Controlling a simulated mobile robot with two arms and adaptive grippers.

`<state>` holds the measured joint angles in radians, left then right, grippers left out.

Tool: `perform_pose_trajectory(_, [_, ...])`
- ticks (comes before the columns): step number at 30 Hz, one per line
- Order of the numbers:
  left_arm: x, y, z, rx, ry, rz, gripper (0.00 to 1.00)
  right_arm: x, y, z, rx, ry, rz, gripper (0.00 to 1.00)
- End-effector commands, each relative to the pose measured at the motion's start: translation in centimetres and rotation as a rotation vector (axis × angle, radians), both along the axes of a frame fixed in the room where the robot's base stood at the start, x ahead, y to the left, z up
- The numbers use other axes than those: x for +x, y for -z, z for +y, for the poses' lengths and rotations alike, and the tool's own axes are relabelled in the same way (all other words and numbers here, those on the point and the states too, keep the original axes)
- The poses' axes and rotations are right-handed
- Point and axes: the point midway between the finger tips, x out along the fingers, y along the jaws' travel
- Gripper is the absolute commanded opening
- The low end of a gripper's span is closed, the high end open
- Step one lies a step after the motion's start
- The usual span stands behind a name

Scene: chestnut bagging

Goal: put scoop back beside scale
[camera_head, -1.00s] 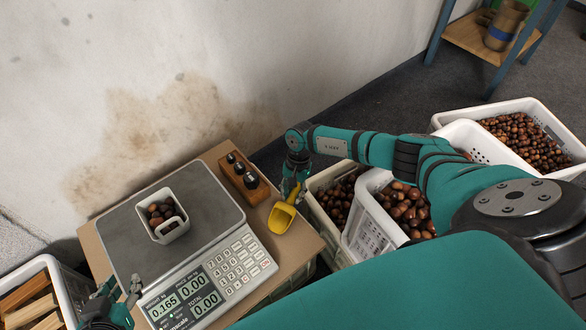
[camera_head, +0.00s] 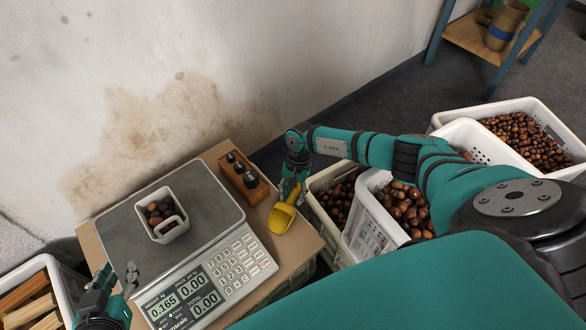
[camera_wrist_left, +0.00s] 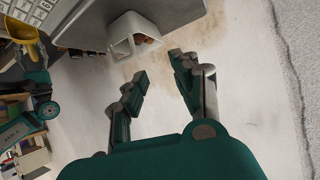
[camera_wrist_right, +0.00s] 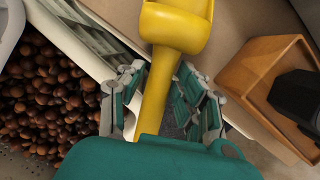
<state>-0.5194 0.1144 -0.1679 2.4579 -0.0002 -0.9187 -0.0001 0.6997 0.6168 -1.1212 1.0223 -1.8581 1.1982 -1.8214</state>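The yellow scoop (camera_head: 283,215) is at the right edge of the cardboard-coloured table top, right of the scale (camera_head: 215,265). In the right wrist view, the scoop's handle (camera_wrist_right: 155,95) runs between the fingers of my right gripper (camera_wrist_right: 160,95), and its bowl lies over the brown surface. The fingers stand on both sides of the handle with gaps visible. The right gripper (camera_head: 292,187) is partly hidden in the head view. My left gripper (camera_head: 118,277) is open and empty at the scale's lower left; it also shows in the left wrist view (camera_wrist_left: 158,68).
A white container (camera_head: 175,233) with chestnuts sits on the scale, which reads 0.165. A wooden block with dark-topped weights (camera_head: 243,178) stands behind the scoop. Crates of chestnuts (camera_head: 362,238) stand right of the table. A crate of wood (camera_head: 62,280) is at left.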

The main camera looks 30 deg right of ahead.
Motion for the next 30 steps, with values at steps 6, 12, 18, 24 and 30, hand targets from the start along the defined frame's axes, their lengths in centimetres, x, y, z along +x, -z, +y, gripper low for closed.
perform_pose_trajectory(6, [0.0, 0.0, -0.1, 0.0, 0.002, 0.003, 0.29, 0.0, 0.0, 0.0, 0.0, 0.0, 0.0, 0.44])
perform_pose_trajectory(12, [-0.2, 0.1, 0.0, 0.003, 0.001, 0.016, 0.29, 0.0, -0.2, 0.0, 0.0, 0.0, 0.0, 0.44])
perform_pose_trajectory(18, [-2.7, 2.1, 1.1, 0.043, -0.013, 0.187, 0.29, 0.3, -2.3, -0.5, -0.002, 0.0, -0.003, 0.44])
perform_pose_trajectory(24, [-6.9, 4.4, 2.5, 0.092, -0.031, 0.418, 0.29, 0.9, -6.2, -1.3, -0.001, 0.0, -0.003, 0.44])
perform_pose_trajectory(30, [-10.6, 5.6, 3.7, 0.13, -0.045, 0.602, 0.29, 1.3, -9.7, -2.0, 0.0, 0.0, -0.002, 0.44])
